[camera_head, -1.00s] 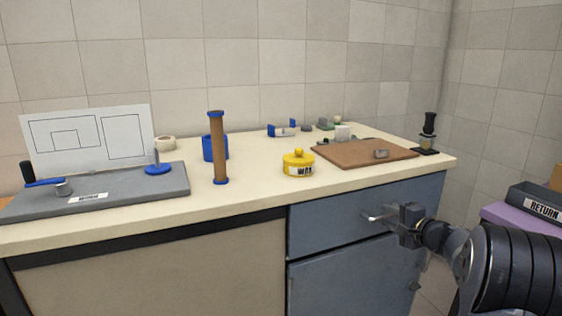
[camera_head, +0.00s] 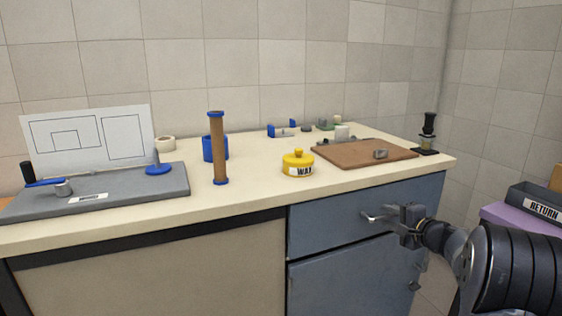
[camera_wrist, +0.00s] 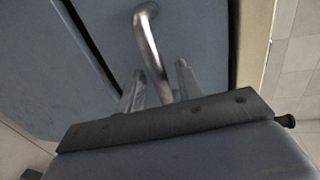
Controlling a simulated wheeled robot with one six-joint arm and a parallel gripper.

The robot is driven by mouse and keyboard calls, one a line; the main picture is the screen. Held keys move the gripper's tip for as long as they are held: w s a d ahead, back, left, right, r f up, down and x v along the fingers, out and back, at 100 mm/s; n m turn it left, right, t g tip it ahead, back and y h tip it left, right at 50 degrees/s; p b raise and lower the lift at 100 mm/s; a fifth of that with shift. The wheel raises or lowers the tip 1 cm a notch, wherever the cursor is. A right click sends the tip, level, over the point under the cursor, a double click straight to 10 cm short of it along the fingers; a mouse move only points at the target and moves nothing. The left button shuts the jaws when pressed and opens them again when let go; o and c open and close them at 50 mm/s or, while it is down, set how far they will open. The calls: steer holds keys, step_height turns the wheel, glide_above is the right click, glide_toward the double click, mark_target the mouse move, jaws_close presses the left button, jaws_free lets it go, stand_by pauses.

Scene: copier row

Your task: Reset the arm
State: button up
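My gripper (camera_head: 393,221) is at the front of the blue cabinet, at the upper drawer (camera_head: 345,217). In the wrist view its two fingers (camera_wrist: 160,88) stand apart, one on each side of the metal drawer handle (camera_wrist: 148,38). Gaps show between the handle and the fingers, so the gripper looks open around the handle and not clamped on it. The handle also shows in the head view (camera_head: 372,216). The drawer looks closed or nearly so. My arm comes in from the lower right.
The counter (camera_head: 258,199) above holds a yellow wax tin (camera_head: 298,165), an upright brown roller (camera_head: 218,148), a brown board (camera_head: 350,153) and a grey plate (camera_head: 130,187). A lower cabinet door (camera_head: 345,280) is beneath the drawer. A return tray (camera_head: 535,207) stands at right.

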steer(key=shift+w, duration=0.25)
steer(key=f+p+v, duration=0.2)
steer(key=p+v, duration=0.1)
steer(key=v, duration=1)
steer(key=s+f+p+v, duration=0.1)
steer(key=f+p+v, duration=0.15)
steer(key=v, duration=1.05)
steer(key=f+p+v, duration=0.1)
steer(key=p+v, duration=0.3)
steer(key=v, duration=0.9)
steer(key=shift+n+g+y, duration=0.4)
steer(key=shift+g+y, duration=0.1)
steer(key=shift+g, duration=0.4)
steer(key=shift+w+a+r+p, duration=0.1)
steer(key=shift+a+r+p, duration=0.25)
steer(key=shift+a, duration=0.35)
steer(key=shift+w+a+r+p, duration=0.1)
steer(key=shift+a+r+p, duration=0.1)
steer(key=shift+a+p, duration=0.35)
steer(key=shift+w+a+r+p, duration=0.1)
steer(key=shift+a+r+p, duration=0.2)
steer(key=shift+a, duration=0.5)
